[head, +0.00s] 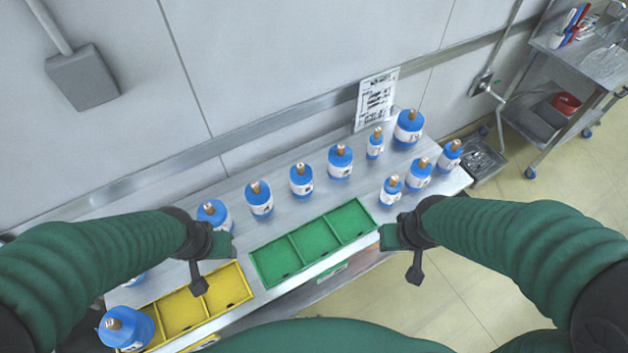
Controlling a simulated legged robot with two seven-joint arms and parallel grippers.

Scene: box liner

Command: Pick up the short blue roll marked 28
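Several blue rolls with white labels and brown tops stand upright on the metal table. Their label numbers are too small to read, so I cannot tell which is marked 28. Small ones are at the right: one roll (391,189) near the front edge, one roll (375,144) at the back, and one roll (450,155) at the right end. My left gripper (212,264) is above the yellow tray, apart from the rolls. My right gripper (402,256) is in front of the table edge, below the small front roll. Neither appears to hold anything; finger opening is unclear.
A green divided tray (262,262) and a yellow divided tray (244,293) lie along the front edge, their compartments looking empty. A large blue roll (128,328) stands at the yellow tray's left. A sign (376,98) stands behind the table. A metal cart (575,70) is at upper right.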

